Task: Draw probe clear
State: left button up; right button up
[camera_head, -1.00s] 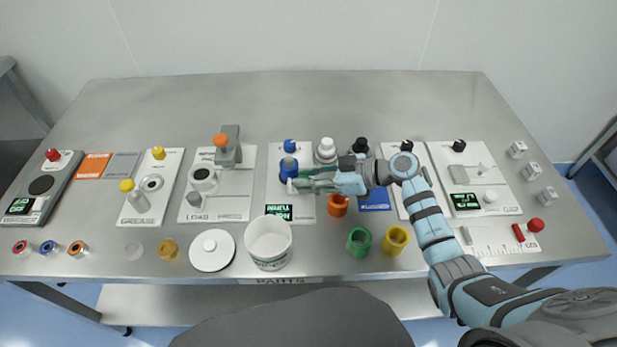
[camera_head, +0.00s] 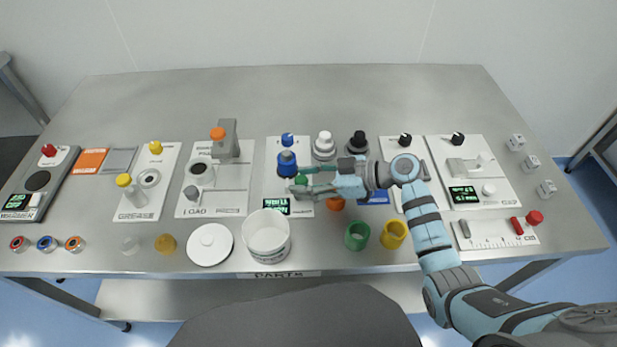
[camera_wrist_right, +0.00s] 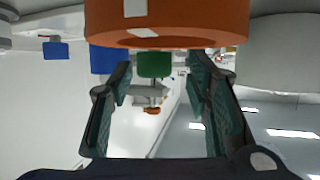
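My right gripper (camera_head: 308,180) is over the middle panel (camera_head: 279,190), its two fingers spread apart. A small green piece (camera_head: 301,180) shows at the fingertips; I cannot tell whether it is the probe. In the right wrist view a green block (camera_wrist_right: 154,63) shows between the open fingers (camera_wrist_right: 158,75), apart from both. A blue cylinder (camera_head: 287,162) stands on the panel just behind the fingertips, with a blue knob (camera_head: 287,139) farther back. The panel's green-lit display (camera_head: 277,205) is in front. My left gripper is not in view.
The table's back (camera_head: 280,95) is clear.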

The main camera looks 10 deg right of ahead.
jog(key=v, duration=1.2)
jog(key=shift+s, duration=0.1)
